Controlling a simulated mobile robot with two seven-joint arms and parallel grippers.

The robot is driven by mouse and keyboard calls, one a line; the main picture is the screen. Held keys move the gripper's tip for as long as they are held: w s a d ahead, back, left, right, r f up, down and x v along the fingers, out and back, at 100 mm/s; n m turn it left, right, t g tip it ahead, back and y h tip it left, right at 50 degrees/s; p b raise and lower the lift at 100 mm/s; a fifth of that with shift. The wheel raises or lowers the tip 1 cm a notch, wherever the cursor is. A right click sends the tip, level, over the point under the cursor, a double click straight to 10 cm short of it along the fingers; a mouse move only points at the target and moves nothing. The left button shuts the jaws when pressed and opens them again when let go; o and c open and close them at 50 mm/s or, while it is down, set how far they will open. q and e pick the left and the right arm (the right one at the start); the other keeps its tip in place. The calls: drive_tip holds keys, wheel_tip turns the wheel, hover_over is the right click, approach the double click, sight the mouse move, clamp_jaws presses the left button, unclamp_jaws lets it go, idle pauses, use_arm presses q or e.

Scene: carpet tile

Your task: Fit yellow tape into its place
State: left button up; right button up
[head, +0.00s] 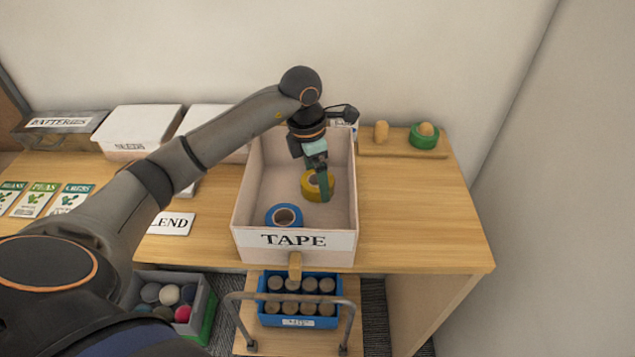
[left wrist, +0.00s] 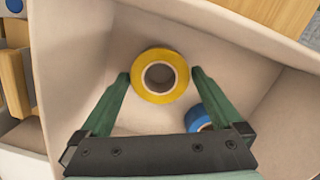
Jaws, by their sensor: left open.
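The yellow tape (head: 309,191) lies flat on the floor of the open box labelled TAPE (head: 252,221), towards its right side. It also shows in the left wrist view (left wrist: 146,89). My left gripper (head: 324,197) reaches down into the box. Its fingers are open, one on each side of the yellow tape in the left wrist view (left wrist: 161,76), with nothing held. I cannot tell whether they touch it. A blue tape roll (head: 273,217) lies nearer the box front. At the back right, a wooden board (head: 390,150) has a bare peg (head: 381,131) and a peg ringed by green tape (head: 424,142).
White lidded boxes (head: 138,125) and a BATTERIES box (head: 62,124) stand at the back left. Seed packets (head: 38,200) lie at the left. Below are a blue crate of cans (head: 299,322) and a bin of balls (head: 205,305).

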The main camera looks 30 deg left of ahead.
use_arm(q)
drive_tip(key=shift+f, duration=0.25)
drive_tip(key=c, duration=1.2)
drive_tip(key=shift+w+r, duration=0.1)
drive_tip(key=shift+r, duration=0.1)
